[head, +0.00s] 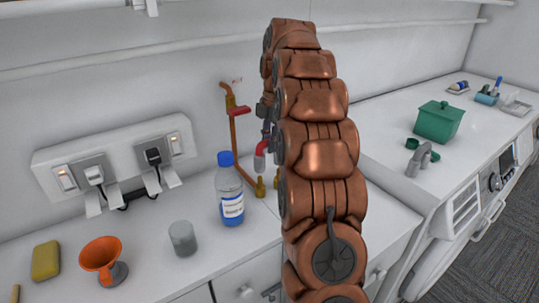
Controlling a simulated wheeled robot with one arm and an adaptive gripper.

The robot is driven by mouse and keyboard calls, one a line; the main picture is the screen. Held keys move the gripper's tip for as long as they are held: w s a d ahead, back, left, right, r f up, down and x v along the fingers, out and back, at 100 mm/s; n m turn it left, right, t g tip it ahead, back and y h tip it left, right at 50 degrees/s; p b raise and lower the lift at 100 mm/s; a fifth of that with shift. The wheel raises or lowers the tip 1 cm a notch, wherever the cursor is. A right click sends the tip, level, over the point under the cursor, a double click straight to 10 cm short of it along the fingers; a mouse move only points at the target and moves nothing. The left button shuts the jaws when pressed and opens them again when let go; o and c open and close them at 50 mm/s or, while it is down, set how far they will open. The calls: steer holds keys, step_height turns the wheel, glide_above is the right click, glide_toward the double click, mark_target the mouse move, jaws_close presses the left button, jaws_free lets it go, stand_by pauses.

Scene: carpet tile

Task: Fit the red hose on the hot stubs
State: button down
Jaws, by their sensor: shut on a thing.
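My gripper (263,109) is mostly hidden behind my copper-coloured arm; only dark parts of it show at the arm's left edge. It is shut on the red hose (264,146), which hangs below it with a grey end pointing down. The rest of the hose is hidden by the arm. Two brass stubs stand on the counter beneath: one (260,188) at the foot of a copper pipe with a red lever (240,109), the other (276,181) close to its right, partly by the arm. The hose's visible end appears above the stubs, apart from them.
A blue-capped bottle (230,197) stands just left of the stubs. A grey cup (183,239), an orange funnel (103,259) and a yellow sponge (46,260) are further left. A green box (438,122) and a grey handled part (419,159) stand on the right counter.

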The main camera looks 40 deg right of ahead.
steer(key=shift+r+p, duration=0.3)
steer(key=shift+r, duration=1.7)
steer(key=shift+f+b, duration=1.7)
steer(key=shift+f, duration=0.85)
steer(key=shift+f+b, duration=1.65)
steer(key=shift+f, duration=0.9)
steer(key=c, duration=0.9)
jaws_free()
steer(key=shift+r, duration=0.15)
steer(key=shift+r+p, duration=3.4)
steer(key=shift+r, duration=1.65)
